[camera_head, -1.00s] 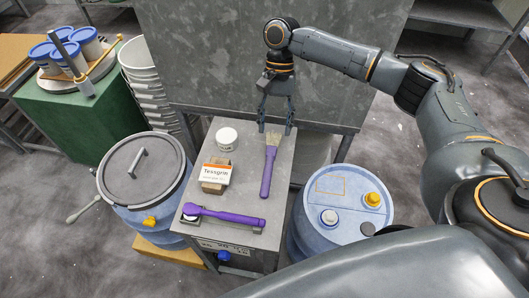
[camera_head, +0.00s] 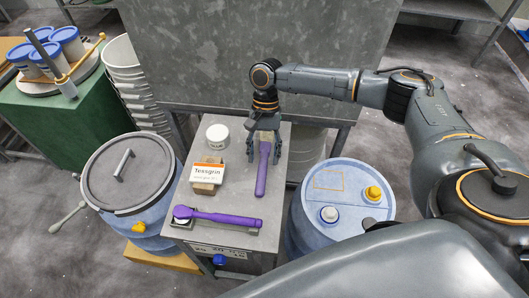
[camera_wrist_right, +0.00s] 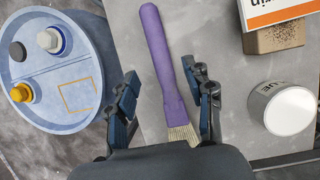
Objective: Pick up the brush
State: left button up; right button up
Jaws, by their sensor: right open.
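The brush (camera_head: 262,169) lies on the grey cabinet top (camera_head: 228,234), its purple handle toward me. In the right wrist view the purple brush (camera_wrist_right: 161,54) runs between the two fingers, with its pale bristles (camera_wrist_right: 183,134) near the palm. My right gripper (camera_head: 264,157) is open over the bristle end, a finger on each side. In the right wrist view the right gripper (camera_wrist_right: 165,90) has one finger close beside the handle's lower part and a wider gap on the other side. Whether it touches the brush I cannot tell. My left gripper is not in view.
A white jar (camera_head: 217,137), a Tessgrin box (camera_head: 209,178) on a brown block and a purple-handled tool (camera_head: 222,217) share the cabinet top. A blue drum (camera_head: 316,237) stands right, a lidded barrel (camera_head: 128,170) left. A grey metal panel (camera_head: 230,50) rises behind.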

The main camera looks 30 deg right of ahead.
aim_at(262, 169)
jog(key=shift+x, duration=2.35)
jog(key=shift+a+r, duration=0.1)
grip_shut()
jog(key=shift+r, duration=0.55)
jog(key=s+d+r, duration=0.2)
jog(key=d+r, duration=1)
jog(key=d, duration=0.2)
